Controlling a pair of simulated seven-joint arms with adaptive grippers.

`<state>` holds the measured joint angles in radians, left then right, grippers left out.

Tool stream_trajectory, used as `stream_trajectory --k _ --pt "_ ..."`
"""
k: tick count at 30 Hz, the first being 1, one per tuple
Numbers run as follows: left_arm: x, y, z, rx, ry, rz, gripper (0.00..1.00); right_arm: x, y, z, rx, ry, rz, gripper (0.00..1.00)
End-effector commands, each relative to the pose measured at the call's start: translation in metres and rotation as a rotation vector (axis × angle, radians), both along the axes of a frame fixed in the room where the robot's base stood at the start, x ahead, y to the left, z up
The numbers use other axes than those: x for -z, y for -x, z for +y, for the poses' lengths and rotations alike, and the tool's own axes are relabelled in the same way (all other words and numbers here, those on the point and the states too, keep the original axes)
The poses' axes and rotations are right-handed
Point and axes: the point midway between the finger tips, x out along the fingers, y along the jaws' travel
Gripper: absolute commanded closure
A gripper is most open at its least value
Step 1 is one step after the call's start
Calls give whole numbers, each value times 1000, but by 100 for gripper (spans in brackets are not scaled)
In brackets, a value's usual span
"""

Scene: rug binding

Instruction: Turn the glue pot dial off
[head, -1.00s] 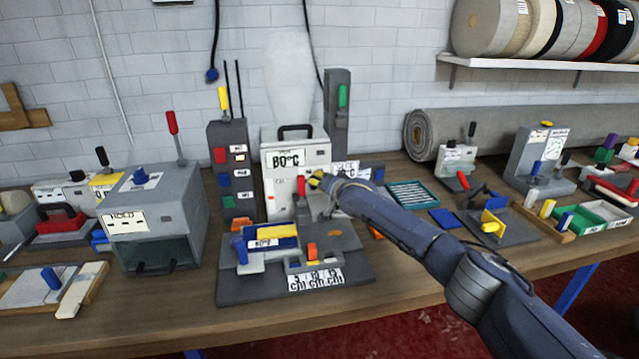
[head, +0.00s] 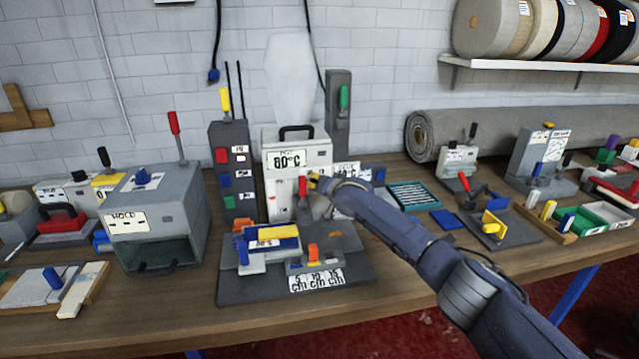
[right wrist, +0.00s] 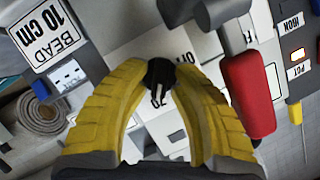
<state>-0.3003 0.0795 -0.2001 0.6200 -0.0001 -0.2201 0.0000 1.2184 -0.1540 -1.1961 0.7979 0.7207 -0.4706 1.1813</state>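The glue pot (head: 313,153) is a pale box with a black handle and an 80°C label, at the middle of the bench in the head view. Its black dial (right wrist: 159,74) shows in the right wrist view, on a white face with partly covered markings; the arm hides it in the head view. My right gripper (right wrist: 161,76) has its yellow fingertips close together on either side of the dial, seemingly touching it; it also shows in the head view (head: 314,182). I cannot read the dial's setting surely. My left gripper is not in view.
A red-handled lever (right wrist: 248,95) stands right beside the right gripper; it also shows in the head view (head: 303,187). A grey fixture base (head: 240,292) with blue, yellow and orange parts lies in front. A grey HOLD box (head: 185,215) stands left, a teal tray (head: 415,205) right.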

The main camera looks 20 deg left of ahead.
Motion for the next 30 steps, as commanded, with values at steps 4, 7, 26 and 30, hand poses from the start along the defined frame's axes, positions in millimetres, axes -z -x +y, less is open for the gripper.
stream_trajectory --k 4,7,26,30 --pt "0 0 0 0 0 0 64 6 5 5 -7 1 7 64" --pt "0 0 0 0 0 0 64 5 4 5 -7 1 6 64" --pt "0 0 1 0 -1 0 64 2 0 -1 -1 -180 94 64" --pt "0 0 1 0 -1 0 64 3 0 -1 -1 -299 156 64"
